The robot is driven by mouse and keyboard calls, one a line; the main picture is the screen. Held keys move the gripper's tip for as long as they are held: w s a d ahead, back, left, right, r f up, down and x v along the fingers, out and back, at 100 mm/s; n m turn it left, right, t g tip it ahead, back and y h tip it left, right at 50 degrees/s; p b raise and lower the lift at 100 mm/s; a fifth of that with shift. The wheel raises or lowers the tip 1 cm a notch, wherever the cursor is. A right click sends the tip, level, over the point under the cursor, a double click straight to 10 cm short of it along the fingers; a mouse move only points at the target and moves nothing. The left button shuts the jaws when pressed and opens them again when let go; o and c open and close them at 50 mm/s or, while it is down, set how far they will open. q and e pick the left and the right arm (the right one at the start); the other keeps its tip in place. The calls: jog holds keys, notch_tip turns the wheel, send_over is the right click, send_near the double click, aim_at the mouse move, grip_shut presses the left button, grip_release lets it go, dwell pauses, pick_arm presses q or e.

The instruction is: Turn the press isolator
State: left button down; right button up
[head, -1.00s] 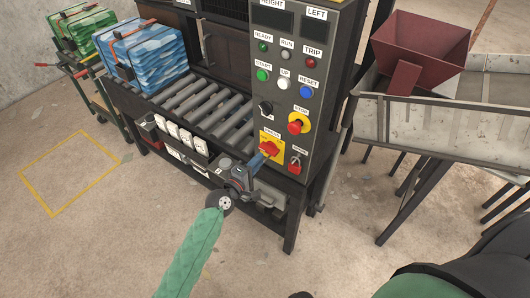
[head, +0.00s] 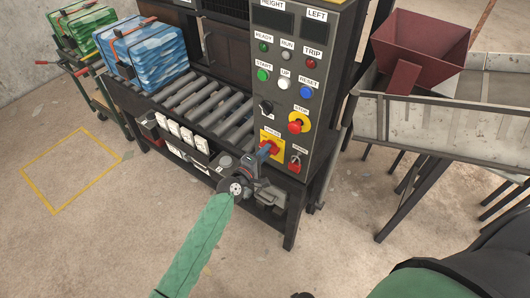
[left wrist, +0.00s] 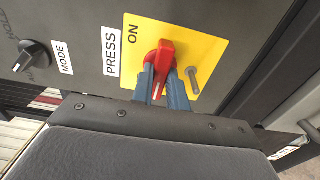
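The press isolator is a red rotary handle (left wrist: 165,55) on a yellow plate (left wrist: 207,55), with "PRESS" and "ON" beside it. In the head view the handle (head: 271,146) is low on the control panel's face. My left gripper (left wrist: 162,80) reaches it with its two blue-grey fingers on either side of the handle's near end. The fingers look spread around the handle, with no clear squeeze visible. In the head view the left gripper (head: 264,152) partly covers the plate. My right gripper is out of view.
Just left of the isolator is the black MODE knob (left wrist: 32,55). A red STOP button (head: 296,126) is above, and a red padlock-like part (head: 294,164) is close on the right. A roller conveyor (head: 205,105) lies left, a metal chute (head: 440,125) right. The floor in front is clear.

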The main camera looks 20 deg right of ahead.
pick_arm(q)
jog(key=shift+f+m, duration=0.1)
jog(key=shift+m, duration=0.2)
jog(key=shift+b, duration=0.4)
jog(key=m+b, duration=0.5)
jog(key=m, duration=0.8)
jog(key=m+b, duration=0.1)
jog(key=m, duration=0.2)
jog(key=shift+m, duration=0.6)
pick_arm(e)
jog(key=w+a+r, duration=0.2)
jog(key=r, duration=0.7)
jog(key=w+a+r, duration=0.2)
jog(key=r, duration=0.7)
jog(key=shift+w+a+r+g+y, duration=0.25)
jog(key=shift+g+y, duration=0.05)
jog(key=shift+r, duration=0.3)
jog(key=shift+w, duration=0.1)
